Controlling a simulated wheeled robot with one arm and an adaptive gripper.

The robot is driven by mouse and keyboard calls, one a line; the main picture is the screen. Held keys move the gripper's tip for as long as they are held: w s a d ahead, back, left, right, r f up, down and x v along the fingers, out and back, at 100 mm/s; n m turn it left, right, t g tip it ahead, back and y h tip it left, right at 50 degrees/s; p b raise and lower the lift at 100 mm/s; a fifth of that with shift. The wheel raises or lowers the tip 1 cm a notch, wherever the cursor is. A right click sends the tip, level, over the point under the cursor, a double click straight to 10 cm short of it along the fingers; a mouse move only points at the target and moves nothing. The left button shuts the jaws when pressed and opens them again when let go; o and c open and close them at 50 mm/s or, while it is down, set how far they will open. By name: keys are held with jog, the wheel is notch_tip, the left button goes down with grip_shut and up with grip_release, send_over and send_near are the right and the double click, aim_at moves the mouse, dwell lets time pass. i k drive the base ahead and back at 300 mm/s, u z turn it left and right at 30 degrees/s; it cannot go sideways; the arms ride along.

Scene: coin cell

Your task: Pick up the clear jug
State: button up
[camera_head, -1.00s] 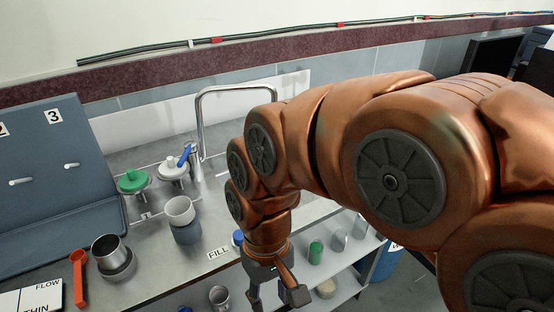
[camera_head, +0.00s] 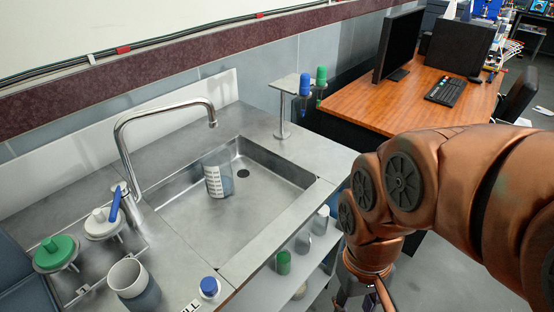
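A clear jug (camera_head: 218,174) with a white printed scale on its side stands in the steel sink basin (camera_head: 180,214), near its back left part. My copper-coloured arm reaches in from the right. My gripper (camera_head: 368,304) is at the bottom edge, to the right of and in front of the sink, well apart from the jug. Its fingers are mostly cut off by the frame, so I cannot see whether they are open or shut.
A curved faucet (camera_head: 150,112) arches over the sink's left side. A thin post stand (camera_head: 282,112) rises behind the sink at right. A cup (camera_head: 128,278), a blue-capped bottle (camera_head: 209,287) and a green-topped item (camera_head: 55,252) stand at left. A wooden desk (camera_head: 400,108) is at back right.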

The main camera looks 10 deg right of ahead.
aim_at(216, 162)
jog(key=z, duration=0.85)
jog(key=k, duration=0.7)
jog(key=u, duration=1.85)
